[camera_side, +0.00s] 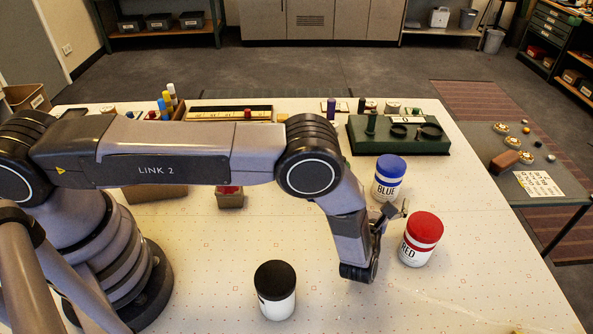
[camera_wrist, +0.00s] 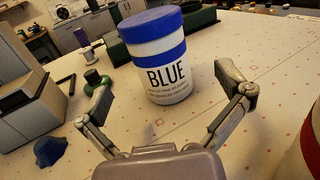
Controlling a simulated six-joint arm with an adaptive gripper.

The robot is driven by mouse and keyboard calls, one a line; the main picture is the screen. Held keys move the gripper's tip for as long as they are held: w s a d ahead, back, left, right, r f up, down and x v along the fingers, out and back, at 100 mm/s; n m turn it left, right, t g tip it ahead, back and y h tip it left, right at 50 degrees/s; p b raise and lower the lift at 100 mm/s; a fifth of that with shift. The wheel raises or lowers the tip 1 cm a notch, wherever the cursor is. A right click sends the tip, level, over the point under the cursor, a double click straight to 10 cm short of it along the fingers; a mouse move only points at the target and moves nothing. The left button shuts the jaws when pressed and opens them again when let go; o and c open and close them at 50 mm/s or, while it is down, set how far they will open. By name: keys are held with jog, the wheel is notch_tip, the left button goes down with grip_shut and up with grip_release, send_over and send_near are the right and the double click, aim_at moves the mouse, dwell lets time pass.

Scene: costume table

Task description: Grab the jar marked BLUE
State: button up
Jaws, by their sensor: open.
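The jar marked BLUE (camera_side: 388,180) stands upright on the white table, with a blue lid, a white body and a blue band. In the wrist view the BLUE jar (camera_wrist: 158,58) is straight ahead of my gripper (camera_wrist: 170,98), and its label faces me. My gripper is open and empty, with its two fingers spread to either side of the view below the jar. In the side view my gripper (camera_side: 392,213) is just in front of the BLUE jar, near the RED jar. Its fingertips are small and partly hidden there.
The jar marked RED (camera_side: 421,240) stands close to the right of my gripper; its edge shows in the wrist view (camera_wrist: 312,140). A green case (camera_side: 398,136) lies behind the BLUE jar. The front right table is clear.

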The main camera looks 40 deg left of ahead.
aim_at(389, 175)
jog(key=x, duration=0.6)
jog(key=shift+w+a+r, duration=0.15)
jog(key=shift+w+r, duration=0.05)
jog(key=shift+c, duration=0.4)
jog(key=c, duration=1.2)
